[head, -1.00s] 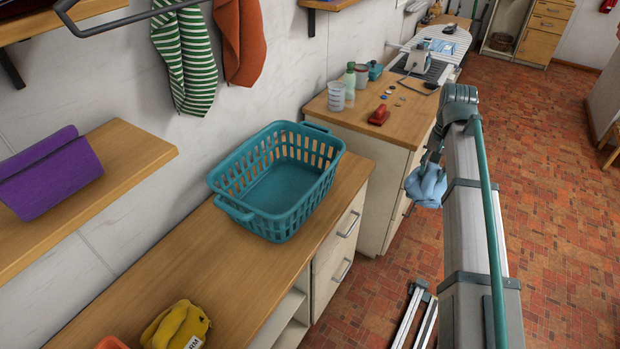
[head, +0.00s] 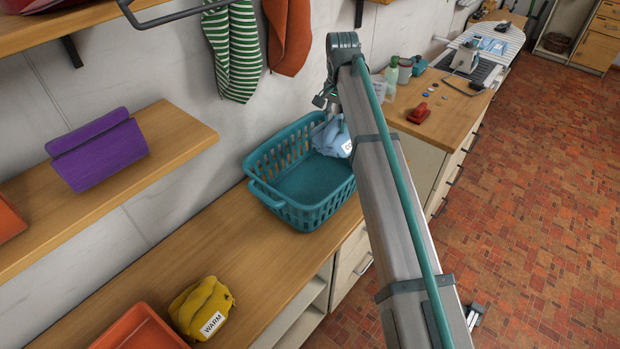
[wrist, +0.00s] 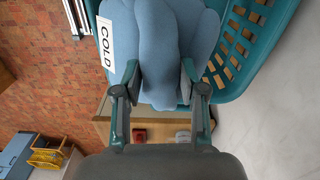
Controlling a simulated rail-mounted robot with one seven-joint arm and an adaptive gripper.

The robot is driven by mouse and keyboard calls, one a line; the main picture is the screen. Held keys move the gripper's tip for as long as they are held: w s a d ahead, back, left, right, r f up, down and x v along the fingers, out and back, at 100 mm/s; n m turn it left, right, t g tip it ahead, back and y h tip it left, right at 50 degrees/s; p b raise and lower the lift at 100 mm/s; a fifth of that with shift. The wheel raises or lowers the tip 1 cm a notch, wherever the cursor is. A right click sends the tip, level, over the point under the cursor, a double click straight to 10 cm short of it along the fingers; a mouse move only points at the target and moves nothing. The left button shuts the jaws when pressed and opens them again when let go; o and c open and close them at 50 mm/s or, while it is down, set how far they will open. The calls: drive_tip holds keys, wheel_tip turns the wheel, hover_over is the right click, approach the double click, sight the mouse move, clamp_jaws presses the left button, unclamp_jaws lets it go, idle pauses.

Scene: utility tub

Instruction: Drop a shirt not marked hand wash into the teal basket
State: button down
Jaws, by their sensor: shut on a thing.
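A light blue shirt (head: 332,137) with a white tag is held by my gripper (wrist: 160,88). In the wrist view the blue shirt (wrist: 158,40) is pinched between the two fingers and its tag reads COLD. In the head view the shirt hangs at the far right part of the teal basket (head: 262,188), over or just inside its rim; I cannot tell how deep. The basket (wrist: 250,75) also shows beside the shirt in the wrist view. The basket's visible floor is empty. A yellow shirt (head: 200,302) tagged WARM lies folded on the wooden counter.
A purple folded cloth (head: 98,160) lies on the left shelf. An orange tray (head: 140,330) stands at the counter's near end. Green-striped and rust cloths (head: 288,35) hang above the basket. Bottles and a red object (head: 419,112) stand on the far counter.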

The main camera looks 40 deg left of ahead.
sight(318, 131)
drive_tip(key=s+a, duration=0.2)
drive_tip(key=a, duration=0.2)
drive_tip(key=shift+s+a+r, duration=0.25)
drive_tip(key=shift+s, duration=0.15)
drive_tip(key=shift+f+b, duration=1.45)
drive_tip(key=shift+f, duration=1.45)
drive_tip(key=c, duration=0.6)
unclamp_jaws()
wheel_tip(318, 131, up, 12)
drive_tip(key=shift+r, duration=0.1)
